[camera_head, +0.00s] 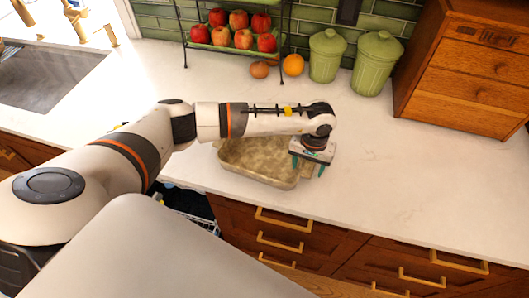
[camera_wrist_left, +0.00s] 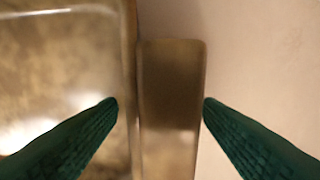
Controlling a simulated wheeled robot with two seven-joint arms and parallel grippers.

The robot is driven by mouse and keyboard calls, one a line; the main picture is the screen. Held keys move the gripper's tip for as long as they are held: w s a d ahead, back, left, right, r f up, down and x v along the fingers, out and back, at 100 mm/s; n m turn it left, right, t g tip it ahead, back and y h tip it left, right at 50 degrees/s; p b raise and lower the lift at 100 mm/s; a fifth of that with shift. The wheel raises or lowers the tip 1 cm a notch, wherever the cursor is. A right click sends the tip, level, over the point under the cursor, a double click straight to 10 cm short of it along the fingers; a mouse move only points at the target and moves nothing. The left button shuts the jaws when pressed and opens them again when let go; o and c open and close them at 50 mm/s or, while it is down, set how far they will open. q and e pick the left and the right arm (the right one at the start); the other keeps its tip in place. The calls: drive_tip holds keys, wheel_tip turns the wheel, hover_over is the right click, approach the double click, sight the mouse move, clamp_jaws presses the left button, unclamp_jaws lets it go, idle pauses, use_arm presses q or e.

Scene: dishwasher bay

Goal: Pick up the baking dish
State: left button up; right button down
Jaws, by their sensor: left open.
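The baking dish (camera_head: 262,168) is a mottled tan, rectangular dish on the white counter near its front edge. My left arm crosses over it and hides part of its far side. My left gripper (camera_head: 307,168) is at the dish's right end, pointing down, with its green fingers apart. In the left wrist view, the dish (camera_wrist_left: 65,70) fills the left side, and its end handle (camera_wrist_left: 170,100) lies between the two open fingers (camera_wrist_left: 160,103). I cannot tell whether either finger touches it. My right gripper is not in view.
A rack of apples (camera_head: 238,30), a tangerine and an orange (camera_head: 293,65) stand at the back. Two green canisters (camera_head: 376,63) and a wooden drawer box (camera_head: 465,70) are to the right. A sink (camera_head: 45,75) is at left. The counter's right front is clear.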

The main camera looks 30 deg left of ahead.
use_arm(q)
clamp_jaws()
drive_tip(key=shift+r, duration=0.1)
idle(0.3)
